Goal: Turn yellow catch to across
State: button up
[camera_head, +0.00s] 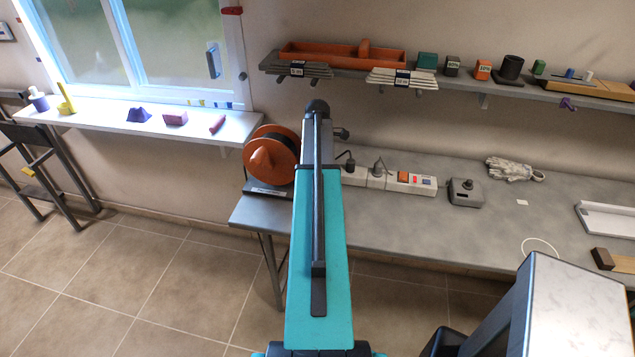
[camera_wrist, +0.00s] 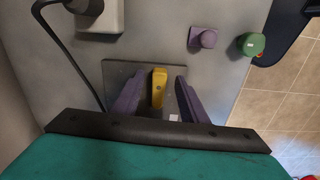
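The yellow catch (camera_wrist: 158,88) shows in the wrist view as a short bar on a dark grey plate (camera_wrist: 117,72). Its long side runs roughly up and down in that picture. My gripper (camera_wrist: 157,80) is open, with one purple finger on each side of the catch. A gap shows between each finger and the catch, so I see no contact. In the head view my teal arm reaches away from me, and I cannot make out the gripper or this catch there.
A purple knob (camera_wrist: 203,38) and a green knob (camera_wrist: 251,44) stand right of the catch. A pale box (camera_wrist: 101,16) and a black cable (camera_wrist: 67,52) lie to its left. The workbench (camera_head: 440,215) holds a power strip (camera_head: 410,183) and gloves (camera_head: 513,169). An orange reel (camera_head: 270,155) stands at its left end.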

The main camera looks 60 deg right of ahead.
notch_tip(320, 180, up, 11)
jog(key=b, duration=0.3)
dwell(0.5)
jog(key=shift+f, duration=0.15)
dwell(0.3)
